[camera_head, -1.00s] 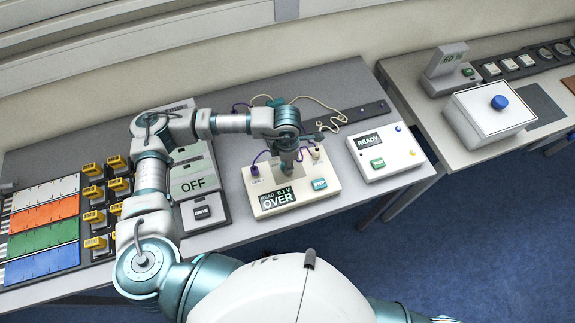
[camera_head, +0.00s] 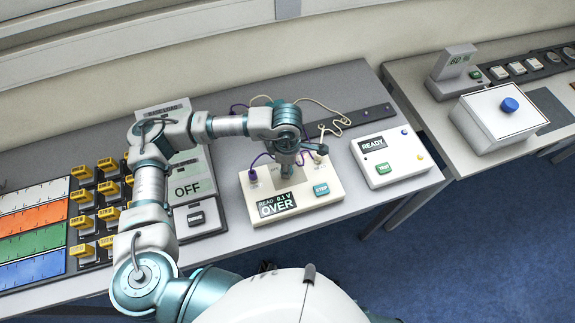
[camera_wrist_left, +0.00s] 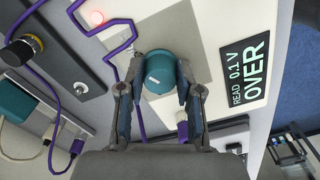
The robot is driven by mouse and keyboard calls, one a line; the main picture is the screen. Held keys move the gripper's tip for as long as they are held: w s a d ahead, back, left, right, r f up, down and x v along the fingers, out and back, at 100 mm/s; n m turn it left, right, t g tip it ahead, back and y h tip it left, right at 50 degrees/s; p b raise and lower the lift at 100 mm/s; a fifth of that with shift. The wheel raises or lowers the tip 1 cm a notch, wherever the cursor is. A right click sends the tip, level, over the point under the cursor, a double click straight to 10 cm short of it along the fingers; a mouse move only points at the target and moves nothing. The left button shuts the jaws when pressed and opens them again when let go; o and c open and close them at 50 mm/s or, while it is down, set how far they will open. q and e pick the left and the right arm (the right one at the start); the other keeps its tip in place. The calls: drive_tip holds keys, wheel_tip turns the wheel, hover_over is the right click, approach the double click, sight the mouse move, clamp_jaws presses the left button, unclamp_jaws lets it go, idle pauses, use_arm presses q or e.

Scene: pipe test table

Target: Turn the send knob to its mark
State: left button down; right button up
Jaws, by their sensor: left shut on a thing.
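My left gripper (camera_head: 286,172) points down onto the white box with the READ display (camera_head: 279,202). In the left wrist view, its fingers (camera_wrist_left: 159,74) are shut on a round teal knob (camera_wrist_left: 163,68), one on each side. The knob's top has a short white line. In the head view my gripper mostly hides the knob. The display (camera_wrist_left: 246,64) reads 0.1 V and OVER. I cannot make out a target mark around the knob. My right gripper is not in view.
Purple leads (camera_wrist_left: 118,52) run close beside the fingers and plug into the box. A teal STEP button (camera_head: 321,189) is at its front right. A white READY box (camera_head: 390,157) stands to the right. A grey OFF panel (camera_head: 188,189) is to the left.

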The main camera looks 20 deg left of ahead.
use_arm(q)
drive_tip(key=shift+w, duration=0.1)
drive_tip(key=c, duration=0.8)
unclamp_jaws()
drive_tip(key=shift+o, duration=0.2)
wheel_tip(320, 180, up, 12)
drive_tip(key=shift+a+f, duration=0.1)
